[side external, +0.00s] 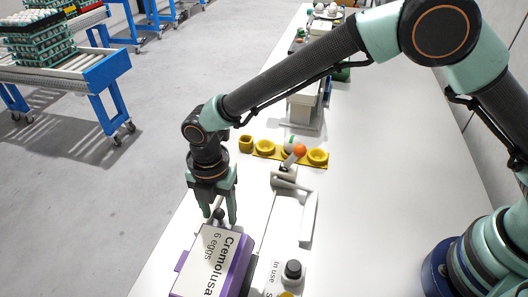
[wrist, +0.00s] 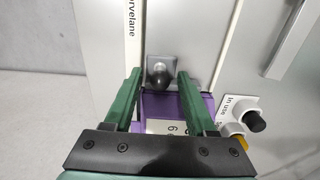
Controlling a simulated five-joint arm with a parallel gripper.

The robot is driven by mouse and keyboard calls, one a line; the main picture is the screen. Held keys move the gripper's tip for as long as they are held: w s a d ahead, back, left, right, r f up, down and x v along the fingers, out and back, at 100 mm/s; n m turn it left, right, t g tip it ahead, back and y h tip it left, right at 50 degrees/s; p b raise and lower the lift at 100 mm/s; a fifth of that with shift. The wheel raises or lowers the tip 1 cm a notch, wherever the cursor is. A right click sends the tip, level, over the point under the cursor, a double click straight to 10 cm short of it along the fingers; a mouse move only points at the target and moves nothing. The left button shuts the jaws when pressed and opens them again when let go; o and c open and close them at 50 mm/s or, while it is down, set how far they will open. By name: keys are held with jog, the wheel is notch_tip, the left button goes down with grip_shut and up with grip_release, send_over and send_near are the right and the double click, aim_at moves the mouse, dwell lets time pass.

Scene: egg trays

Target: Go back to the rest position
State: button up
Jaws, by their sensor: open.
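My gripper (side external: 226,212) points down over the near part of the white table, at the far end of a purple and white egg box (side external: 212,262) marked "6 eggs". In the wrist view my gripper (wrist: 158,78) is open, with its two green fingers apart. A dark round knob (wrist: 160,76) on a small grey plate shows between the fingertips. I cannot tell whether the fingers touch it. The egg box (wrist: 176,104) lies partly hidden behind the fingers and the gripper's dark front plate.
A yellow holder (side external: 265,147) with round cups stands beyond the gripper, with an orange ball (side external: 299,150) near it. An "in use" sign with a black knob (side external: 293,269) is right of the egg box. The table's right side is clear. Blue carts (side external: 100,70) stand on the floor.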

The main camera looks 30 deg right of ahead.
jog(key=shift+f, duration=0.35)
grip_shut()
jog(key=shift+w+d, duration=5.5)
jog(key=shift+w, duration=0.2)
grip_release()
jog(key=shift+s, duration=0.1)
jog(key=shift+r, duration=0.15)
jog(key=shift+r, duration=2.9)
